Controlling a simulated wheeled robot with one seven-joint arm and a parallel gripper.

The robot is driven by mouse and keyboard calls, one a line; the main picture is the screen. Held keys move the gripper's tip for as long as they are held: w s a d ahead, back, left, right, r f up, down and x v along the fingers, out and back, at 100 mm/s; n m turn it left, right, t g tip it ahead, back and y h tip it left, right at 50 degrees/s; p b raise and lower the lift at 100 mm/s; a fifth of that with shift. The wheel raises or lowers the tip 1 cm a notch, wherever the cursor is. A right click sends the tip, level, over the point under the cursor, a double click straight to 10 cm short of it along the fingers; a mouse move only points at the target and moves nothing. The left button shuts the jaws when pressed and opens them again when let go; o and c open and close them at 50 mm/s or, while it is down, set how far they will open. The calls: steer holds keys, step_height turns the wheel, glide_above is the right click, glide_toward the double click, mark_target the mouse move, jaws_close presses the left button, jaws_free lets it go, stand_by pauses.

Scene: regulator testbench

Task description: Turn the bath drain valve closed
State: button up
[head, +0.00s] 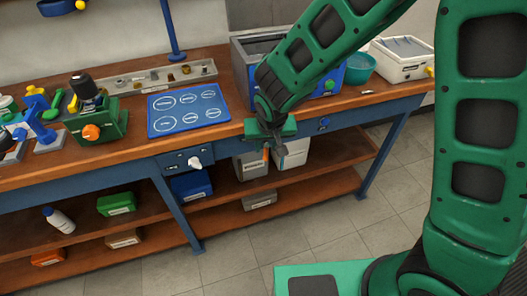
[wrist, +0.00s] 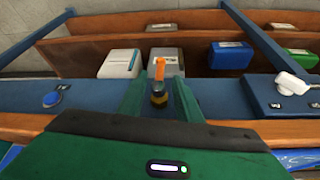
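The drain valve, with an orange lever (wrist: 160,68) on a dark and brass body (wrist: 159,96), is at the bench's blue front rail in the wrist view. Its lever points toward the top of that picture. My gripper (wrist: 160,92) is open, with one green finger on each side of the valve body. Gaps show between the fingers and the valve; I cannot tell whether either touches. In the head view my gripper (head: 268,146) is at the front rail below the grey bath (head: 240,68), and the arm and gripper hide the valve.
A white-handled valve (head: 195,162) sits on a blue panel left of my gripper in the head view. A blue button (head: 323,124) is on the rail to the right. Boxes stand on the shelves below, including a grey one (head: 252,167).

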mark_target(266, 149)
steer(key=shift+x, duration=2.95)
steer(key=shift+c, duration=0.4)
